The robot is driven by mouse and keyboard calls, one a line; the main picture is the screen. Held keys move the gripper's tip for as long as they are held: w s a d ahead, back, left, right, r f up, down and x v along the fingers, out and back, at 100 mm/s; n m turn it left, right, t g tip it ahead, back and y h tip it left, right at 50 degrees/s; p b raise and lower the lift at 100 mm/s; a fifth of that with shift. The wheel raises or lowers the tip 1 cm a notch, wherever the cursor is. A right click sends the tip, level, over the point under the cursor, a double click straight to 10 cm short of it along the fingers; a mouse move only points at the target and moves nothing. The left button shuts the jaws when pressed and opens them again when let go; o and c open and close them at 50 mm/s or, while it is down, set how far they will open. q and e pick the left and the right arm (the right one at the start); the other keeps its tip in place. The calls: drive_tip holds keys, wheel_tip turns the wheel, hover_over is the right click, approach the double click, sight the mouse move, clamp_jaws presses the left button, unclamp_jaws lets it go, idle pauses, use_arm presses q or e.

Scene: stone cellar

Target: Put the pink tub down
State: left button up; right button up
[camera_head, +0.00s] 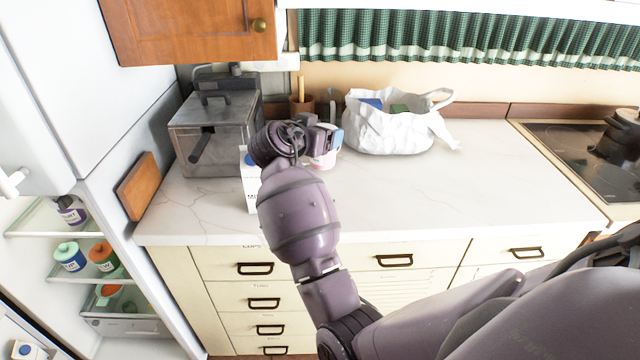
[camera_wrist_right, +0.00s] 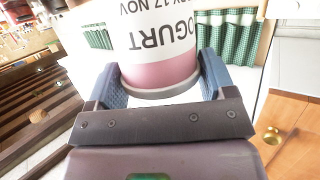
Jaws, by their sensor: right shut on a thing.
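The pink tub (camera_wrist_right: 160,76) has a white label with "YOGURT" and a "17 NOV" date, and it fills the gap between my right gripper's fingers (camera_wrist_right: 158,78) in the right wrist view. My right gripper (camera_head: 325,142) is shut on it. In the head view only a small part of the pink tub (camera_head: 326,160) shows beneath the gripper, over the back of the white counter (camera_head: 400,190). I cannot tell whether its base touches the counter. My left gripper is not in view.
A white carton (camera_head: 249,184) stands left of my right wrist, in front of a grey fryer-like appliance (camera_head: 212,130). A white bag (camera_head: 385,130) with items stands right of the tub. A stove (camera_head: 590,160) is far right. The counter's middle and right are clear.

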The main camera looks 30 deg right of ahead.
sight(315, 166)
wheel_tip(315, 166, down, 8)
drive_tip(key=shift+f, duration=0.1)
wheel_tip(315, 166, down, 4)
drive_tip(key=shift+f, duration=0.5)
drive_tip(key=shift+f+b, duration=0.25)
drive_tip(key=shift+b, duration=0.05)
drive_tip(key=o, duration=0.9)
drive_tip(key=shift+c, duration=0.2)
drive_tip(key=shift+r, duration=0.1)
